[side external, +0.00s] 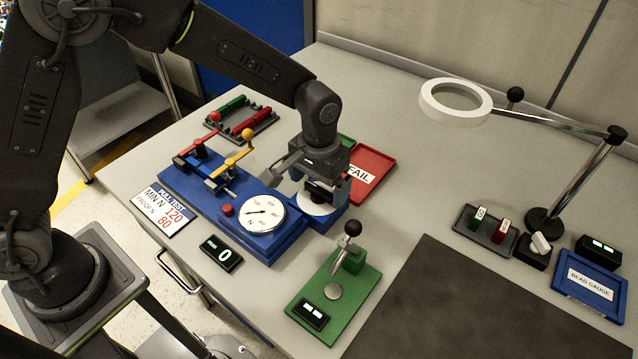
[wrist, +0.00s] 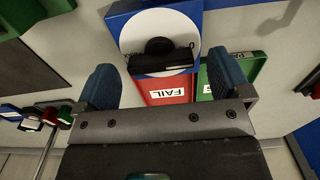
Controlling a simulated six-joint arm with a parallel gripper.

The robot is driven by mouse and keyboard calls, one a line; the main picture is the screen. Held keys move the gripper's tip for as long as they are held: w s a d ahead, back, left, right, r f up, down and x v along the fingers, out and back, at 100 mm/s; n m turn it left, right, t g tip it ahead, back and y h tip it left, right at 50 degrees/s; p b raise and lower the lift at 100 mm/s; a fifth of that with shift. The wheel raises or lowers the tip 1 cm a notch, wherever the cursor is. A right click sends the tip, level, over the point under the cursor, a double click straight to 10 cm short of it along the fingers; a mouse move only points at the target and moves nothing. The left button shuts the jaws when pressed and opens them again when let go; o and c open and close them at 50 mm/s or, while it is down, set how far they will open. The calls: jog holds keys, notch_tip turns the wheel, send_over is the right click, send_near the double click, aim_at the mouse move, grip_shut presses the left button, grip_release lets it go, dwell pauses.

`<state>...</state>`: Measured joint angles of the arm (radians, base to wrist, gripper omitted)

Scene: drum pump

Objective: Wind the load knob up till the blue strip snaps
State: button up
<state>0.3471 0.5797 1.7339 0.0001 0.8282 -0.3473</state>
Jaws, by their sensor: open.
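The load knob (wrist: 160,46) is black with a crossbar, on a white disc (wrist: 135,28) on the blue pull tester (side external: 262,245). My gripper (wrist: 163,65) is open, its two blue fingers spread to either side of the knob. No contact shows. In the side view my gripper (side external: 318,188) hangs over the tester's right end and partly hides the knob. The round dial (side external: 264,213) has a dark needle pointing left, and the black display (side external: 222,253) reads 0. Red-handled and yellow-handled clamps (side external: 232,165) stand at the tester's left. I cannot clearly make out the blue strip.
A red FAIL tray (side external: 372,172) and a green tray (side external: 347,141) lie just behind my gripper. A green fixture with a black-ball lever (side external: 352,262) stands in front. A strip rack (side external: 240,117) is at the back left. A magnifier lamp (side external: 455,100) stands right.

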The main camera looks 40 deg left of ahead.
jog(key=shift+f, duration=0.5)
jog(key=c, duration=0.9)
